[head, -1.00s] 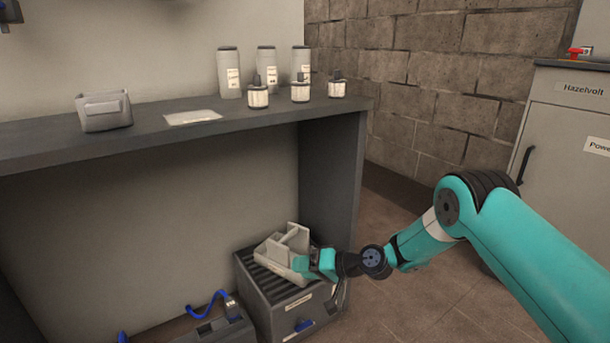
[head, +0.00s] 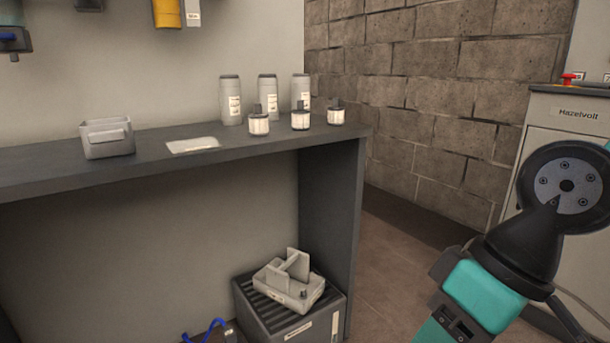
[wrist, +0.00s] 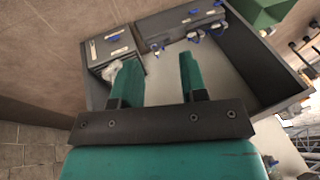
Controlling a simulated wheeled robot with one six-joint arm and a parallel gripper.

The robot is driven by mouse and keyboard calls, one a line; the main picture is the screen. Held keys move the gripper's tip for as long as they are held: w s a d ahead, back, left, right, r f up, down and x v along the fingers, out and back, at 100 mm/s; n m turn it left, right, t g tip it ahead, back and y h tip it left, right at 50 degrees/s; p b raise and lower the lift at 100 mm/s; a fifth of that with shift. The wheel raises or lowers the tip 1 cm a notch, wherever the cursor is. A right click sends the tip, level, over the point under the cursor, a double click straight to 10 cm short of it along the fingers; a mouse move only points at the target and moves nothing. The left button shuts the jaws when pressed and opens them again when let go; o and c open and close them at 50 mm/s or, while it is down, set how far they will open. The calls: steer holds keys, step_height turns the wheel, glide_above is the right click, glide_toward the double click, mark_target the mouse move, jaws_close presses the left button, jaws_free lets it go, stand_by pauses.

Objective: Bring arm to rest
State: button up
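My gripper (wrist: 158,66) is open in the wrist view. Its two teal fingers stand apart with nothing between them. In the head view my arm is folded up at the right, and its teal gripper end (head: 485,288) points down at the lower edge, where the fingers are mostly cut off. It hangs clear, to the right of a light grey carrier (head: 288,290) with an upright handle. The carrier sits on a dark ribbed cabinet (head: 325,325) below the bench, and part of it shows behind a finger in the wrist view (wrist: 111,72).
A dark bench (head: 240,145) holds a grey bin (head: 108,140), a pale sheet (head: 193,145), three tall canisters and three small white-and-dark containers (head: 300,120). A grey Hazelvolt cabinet (head: 575,125) with a red button stands behind my arm. Floor is clear between bench and arm.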

step_height(320, 180, up, 38)
steer(key=s+d+p, duration=0.1)
steer(key=s+p, duration=0.2)
steer(key=p, duration=3.5)
steer(key=shift+d, duration=0.2)
